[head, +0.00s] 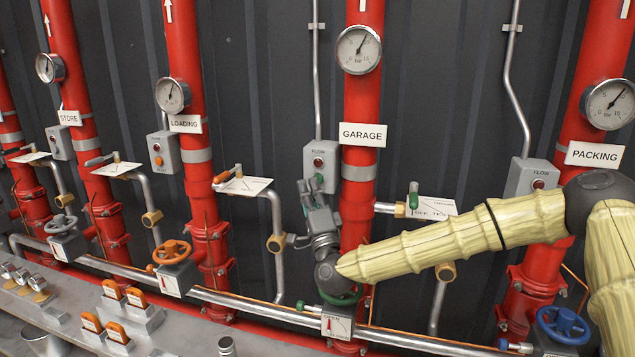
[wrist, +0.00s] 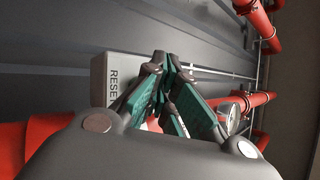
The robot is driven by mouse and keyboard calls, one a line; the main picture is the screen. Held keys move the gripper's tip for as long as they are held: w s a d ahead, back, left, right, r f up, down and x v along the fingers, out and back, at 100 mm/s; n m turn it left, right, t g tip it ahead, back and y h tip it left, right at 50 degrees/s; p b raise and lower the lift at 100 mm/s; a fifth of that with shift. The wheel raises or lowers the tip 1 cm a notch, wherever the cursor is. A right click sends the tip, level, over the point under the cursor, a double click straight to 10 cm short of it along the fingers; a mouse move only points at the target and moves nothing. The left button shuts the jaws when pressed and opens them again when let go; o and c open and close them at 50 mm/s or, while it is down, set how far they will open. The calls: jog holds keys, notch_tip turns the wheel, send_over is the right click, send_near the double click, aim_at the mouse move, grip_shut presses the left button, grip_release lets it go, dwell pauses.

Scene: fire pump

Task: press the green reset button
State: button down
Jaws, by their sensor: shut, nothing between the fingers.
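The grey flow box (head: 328,156) by the GARAGE pipe has a dark red round light (head: 318,162) on its face. A bit of green shows below that light; I cannot tell whether it is the green button or my finger pads. My gripper (head: 314,186) is shut and empty, its fingertips over the lower part of this box in the head view. In the wrist view my gripper (wrist: 162,62) has its fingertips together, overlapping the right side of the grey box (wrist: 100,72). The letters RESE show on it; the button is hidden there, and contact cannot be told.
The red GARAGE pipe (head: 361,215) stands right of the box, with a gauge (head: 358,50) above. A lever valve (head: 240,182) is to the left, a green-handled one (head: 413,196) to the right. My forearm crosses in front of the right side.

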jog(key=shift+s, duration=0.1)
jog(key=shift+s+a+b, duration=0.2)
jog(key=shift+s+a, duration=0.05)
jog(key=shift+s, duration=0.5)
jog(key=shift+s+a+b, duration=0.25)
jog(key=shift+s+a, duration=0.05)
jog(key=shift+s, duration=0.5)
jog(key=shift+s+a+b, duration=0.2)
jog(key=shift+s+a, duration=0.05)
jog(key=shift+s, duration=0.5)
